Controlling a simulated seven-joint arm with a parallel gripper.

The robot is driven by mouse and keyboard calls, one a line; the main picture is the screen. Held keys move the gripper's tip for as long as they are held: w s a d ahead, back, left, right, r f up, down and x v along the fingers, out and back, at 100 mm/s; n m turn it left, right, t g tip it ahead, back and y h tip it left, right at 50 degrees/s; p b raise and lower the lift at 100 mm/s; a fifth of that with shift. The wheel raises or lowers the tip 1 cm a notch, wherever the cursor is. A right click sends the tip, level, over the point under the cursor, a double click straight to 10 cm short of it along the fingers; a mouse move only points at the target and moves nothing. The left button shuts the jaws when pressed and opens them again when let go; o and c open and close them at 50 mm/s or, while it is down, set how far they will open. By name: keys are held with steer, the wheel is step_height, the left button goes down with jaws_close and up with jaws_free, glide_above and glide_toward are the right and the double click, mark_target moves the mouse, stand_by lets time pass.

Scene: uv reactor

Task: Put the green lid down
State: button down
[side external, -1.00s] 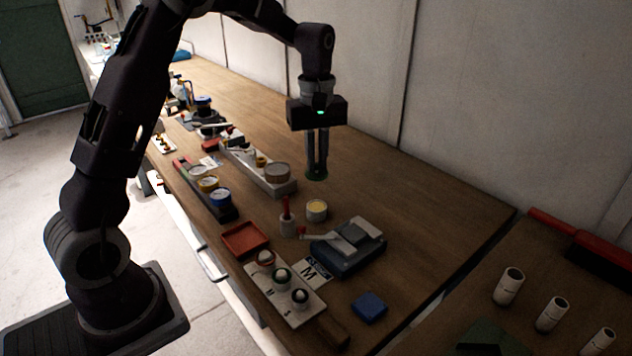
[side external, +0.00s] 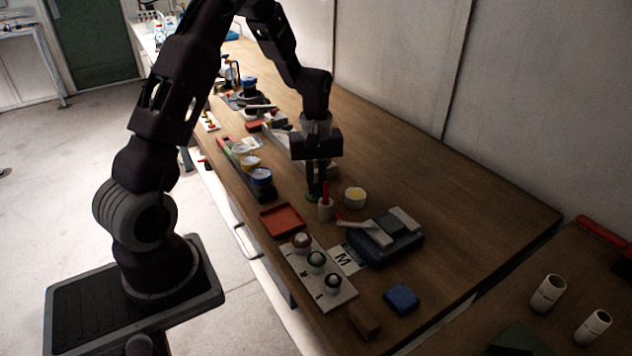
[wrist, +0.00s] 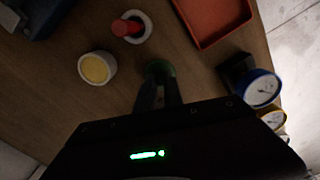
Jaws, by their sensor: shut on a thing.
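My gripper (side external: 316,190) points straight down over the wooden bench and is shut on the green lid (wrist: 160,68). In the side view the lid (side external: 312,197) is a thin green edge at the fingertips, low over the bench and mostly hidden by the fingers. I cannot tell whether it touches the bench. In the wrist view the lid sits between the fingertips (wrist: 158,85). An open pot with pale yellow contents (side external: 355,197) stands to the right of my gripper, apart from the lid; it also shows in the wrist view (wrist: 97,68).
A white holder with a red-handled tool (side external: 325,208) stands close beside my fingers. A red tray (side external: 282,219) lies in front. The bench (side external: 430,185) is clear towards the wall.

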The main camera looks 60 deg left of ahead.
mark_target(316, 186)
steer(key=c, duration=1.5)
jaws_free()
steer(key=shift+f, duration=0.1)
steer(key=shift+o, duration=0.2)
steer(key=s+d+r+m+t, duration=0.1)
steer(key=d+r, duration=0.1)
steer(key=r, duration=0.7)
steer(key=s+d+r+m, duration=0.1)
steer(key=s+d+r, duration=0.15)
steer(key=r, duration=0.55)
steer(key=s+d+r+m+t, duration=0.2)
steer(key=s+d+m, duration=0.3)
steer(key=s, duration=0.4)
steer(key=s+d+r+m+t, duration=0.2)
steer(key=s+d+m, duration=0.4)
steer(key=s+d, duration=0.2)
steer(key=shift+s+r+m+t, duration=0.3)
steer(key=shift+s, duration=0.15)
